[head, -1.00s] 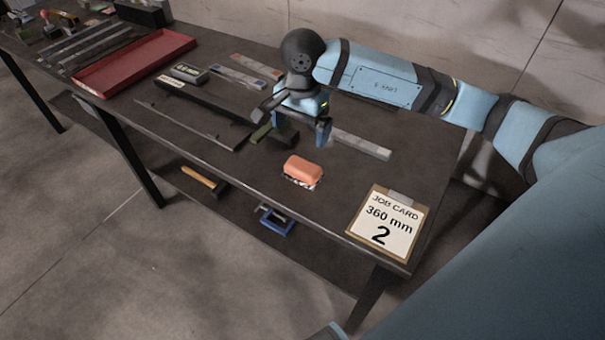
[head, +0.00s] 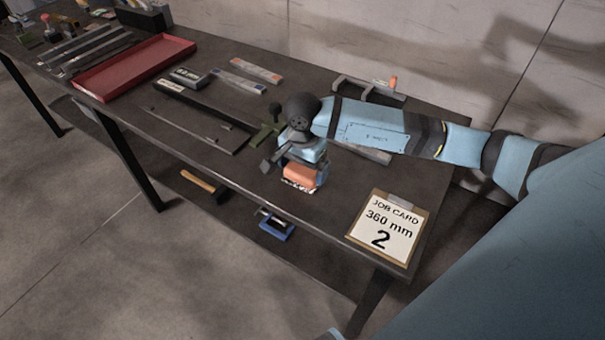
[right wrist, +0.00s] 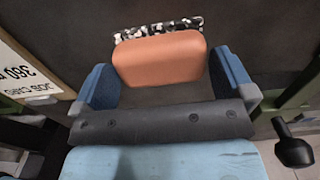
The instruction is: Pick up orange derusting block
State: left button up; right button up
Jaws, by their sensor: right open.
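The orange derusting block (head: 299,175) lies near the front edge of the dark workbench (head: 330,215), on a small black-and-white speckled piece (head: 290,187). My right gripper (head: 303,166) is over it in the head view and hides its far part. My left gripper is not in view.
A job card (head: 383,230) reading 360 mm and 2 lies to the right. A red tray (head: 137,66) is farther left. A hammer and a blue clamp (head: 276,226) are on the lower shelf.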

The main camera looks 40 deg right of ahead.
aim_at(303, 169)
notch_tip(303, 169, down, 2)
jog(key=c, duration=0.6)
notch_tip(303, 169, up, 20)
jog(key=shift+r+p, duration=0.1)
jog(key=shift+p, duration=0.25)
